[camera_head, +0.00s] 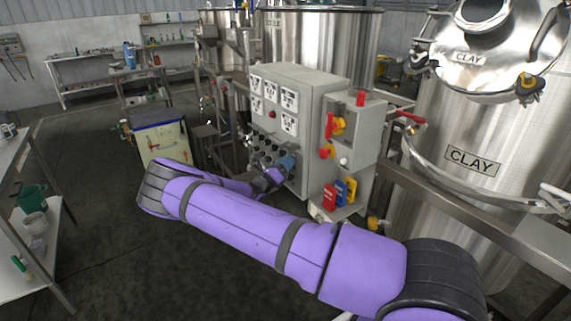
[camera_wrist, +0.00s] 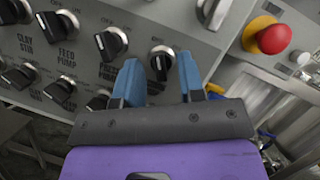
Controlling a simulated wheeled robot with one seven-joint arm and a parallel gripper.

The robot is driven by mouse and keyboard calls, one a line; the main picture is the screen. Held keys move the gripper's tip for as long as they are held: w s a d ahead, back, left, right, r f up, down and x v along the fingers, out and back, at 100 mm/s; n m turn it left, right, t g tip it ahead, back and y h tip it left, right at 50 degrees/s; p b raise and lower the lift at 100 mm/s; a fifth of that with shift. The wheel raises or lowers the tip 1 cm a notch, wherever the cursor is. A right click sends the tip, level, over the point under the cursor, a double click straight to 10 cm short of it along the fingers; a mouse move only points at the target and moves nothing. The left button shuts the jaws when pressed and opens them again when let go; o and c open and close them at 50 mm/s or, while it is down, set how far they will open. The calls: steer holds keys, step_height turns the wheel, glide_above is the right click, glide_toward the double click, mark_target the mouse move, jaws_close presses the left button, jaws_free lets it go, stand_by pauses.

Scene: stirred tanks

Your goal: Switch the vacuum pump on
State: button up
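The grey control panel (camera_head: 295,85) carries rows of black rotary knobs on its lower front. In the wrist view, one black knob (camera_wrist: 160,64) with a white pointer mark sits between the blue fingertips of my gripper (camera_wrist: 159,66). The fingers are apart, one on each side of the knob; whether they touch it I cannot tell. A neighbouring knob (camera_wrist: 111,42) has a partly hidden label ending in PUMP. No vacuum pump label can be read, and any label under the knob between my fingers is hidden. My gripper (camera_head: 278,175) also shows in the head view at the panel's lower right.
A red and yellow emergency button (camera_wrist: 267,35) is right of the knobs. A side box (camera_head: 346,125) with red and yellow switches adjoins the panel. The CLAY tank (camera_head: 470,120) and a metal rail stand right. Open floor (camera_head: 90,220) lies left.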

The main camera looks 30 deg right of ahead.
jaws_close()
steer(key=shift+m+g, duration=0.3)
steer(key=shift+m, duration=0.3)
steer(key=m+g, duration=0.2)
steer(key=m, duration=0.3)
steer(key=m+g, duration=0.3)
steer(key=m, duration=0.2)
steer(key=m+g, duration=0.3)
steer(key=m, duration=0.3)
steer(key=shift+w+r, duration=0.1)
steer(key=shift+w, duration=0.25)
steer(key=shift+m, duration=0.3)
jaws_free()
